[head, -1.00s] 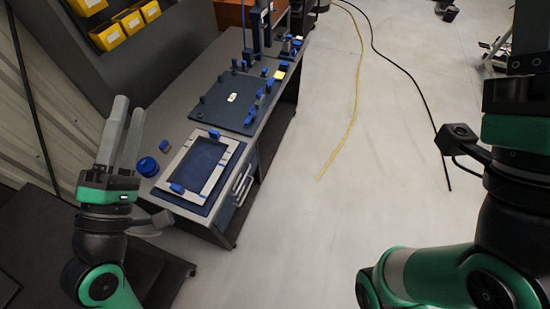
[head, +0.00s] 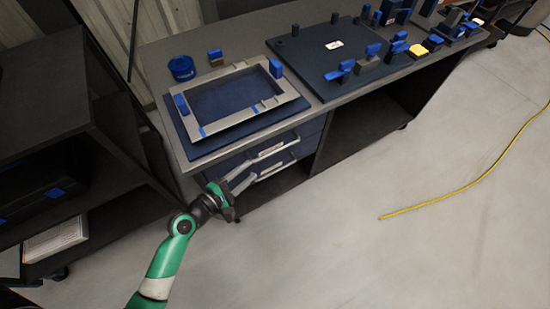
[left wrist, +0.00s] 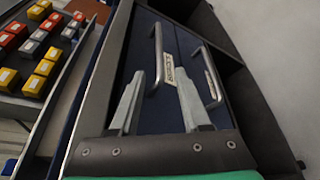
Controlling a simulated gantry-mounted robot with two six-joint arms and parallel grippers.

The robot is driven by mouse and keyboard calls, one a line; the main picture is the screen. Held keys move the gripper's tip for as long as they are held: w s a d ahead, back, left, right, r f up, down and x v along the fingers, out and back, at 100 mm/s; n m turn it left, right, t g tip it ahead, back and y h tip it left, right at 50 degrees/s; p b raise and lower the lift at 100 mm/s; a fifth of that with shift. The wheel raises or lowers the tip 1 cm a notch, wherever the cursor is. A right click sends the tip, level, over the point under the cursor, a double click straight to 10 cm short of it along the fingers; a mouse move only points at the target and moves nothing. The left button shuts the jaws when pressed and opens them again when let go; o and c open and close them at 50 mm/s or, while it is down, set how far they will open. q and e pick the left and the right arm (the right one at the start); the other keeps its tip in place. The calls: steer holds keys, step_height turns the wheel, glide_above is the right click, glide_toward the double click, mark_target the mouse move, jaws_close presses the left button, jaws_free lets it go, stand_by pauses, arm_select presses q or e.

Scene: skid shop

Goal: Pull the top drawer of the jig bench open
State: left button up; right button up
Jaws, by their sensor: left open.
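The jig bench (head: 160,50) has a stack of blue drawers at its near end, under the bench top. The top drawer's pale bar handle (head: 270,150) sits above a second similar handle (head: 282,168). My left gripper (head: 245,174) is open at the drawer fronts, by the left ends of these handles. In the left wrist view, its two grey fingers (left wrist: 157,78) stand on either side of the top drawer handle (left wrist: 157,45), with the second handle (left wrist: 211,78) outside to the right. I cannot tell whether they touch it. The top drawer looks closed. My right gripper is out of view.
A grey frame (head: 215,118) on a blue plate, a blue round cup (head: 181,67) and a dark fixture plate (head: 335,55) lie on the bench. A dark shelf unit (head: 50,130) stands at left. The floor before the drawers is clear; a yellow cable (head: 465,187) lies farther right.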

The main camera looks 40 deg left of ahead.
mark_target(272, 152)
arm_select(q)
steer(key=b+x, duration=0.3)
steer(key=x, duration=0.7)
steer(key=shift+w, duration=0.15)
steer(key=shift+x, duration=0.75)
jaws_close()
steer(key=shift+r, duration=0.1)
